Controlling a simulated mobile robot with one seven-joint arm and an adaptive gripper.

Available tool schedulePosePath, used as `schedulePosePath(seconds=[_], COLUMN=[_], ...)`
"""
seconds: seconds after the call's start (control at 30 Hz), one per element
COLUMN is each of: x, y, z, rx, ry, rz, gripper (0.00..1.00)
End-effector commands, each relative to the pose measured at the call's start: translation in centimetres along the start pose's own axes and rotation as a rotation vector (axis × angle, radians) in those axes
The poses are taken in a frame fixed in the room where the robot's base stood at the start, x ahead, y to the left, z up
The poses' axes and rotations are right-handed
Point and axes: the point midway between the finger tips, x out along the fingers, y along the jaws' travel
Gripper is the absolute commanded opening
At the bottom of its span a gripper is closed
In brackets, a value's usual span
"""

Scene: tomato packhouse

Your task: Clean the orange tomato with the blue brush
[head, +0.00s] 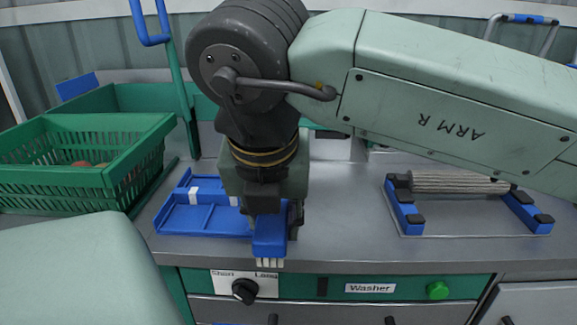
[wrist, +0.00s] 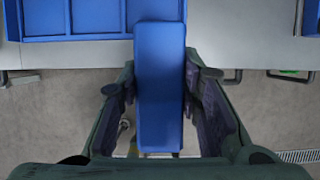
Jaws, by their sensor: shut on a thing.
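My gripper (head: 272,212) is shut on the blue brush (head: 269,240) near the front edge of the counter, its pale bristles pointing down. In the wrist view the brush (wrist: 160,85) lies lengthwise between the two dark fingers of my gripper (wrist: 160,92). I cannot make out an orange tomato for certain. Small reddish-orange shapes (head: 82,164) show inside the green crate at the left, partly hidden by its wall.
A blue divided tray (head: 205,221) lies on the counter just left of the brush. The green crate (head: 125,180) stands at the left. A ribbed roller (head: 455,182) on blue supports sits at the right. The Washer panel (head: 400,288) has a black knob and green button.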

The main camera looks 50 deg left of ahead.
Motion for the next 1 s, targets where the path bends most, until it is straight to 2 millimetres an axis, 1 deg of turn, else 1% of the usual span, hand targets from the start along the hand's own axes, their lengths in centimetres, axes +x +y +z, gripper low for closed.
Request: schedulePosePath(seconds=[0.03,1.0], x=[-0.4,-4.1], y=[0.5,7.7], z=[-0.2,-5.4], rx=[-0.005,-0.004], ry=[0.0,0.0], rz=[0.001,0.0], gripper=[0.1,0.1])
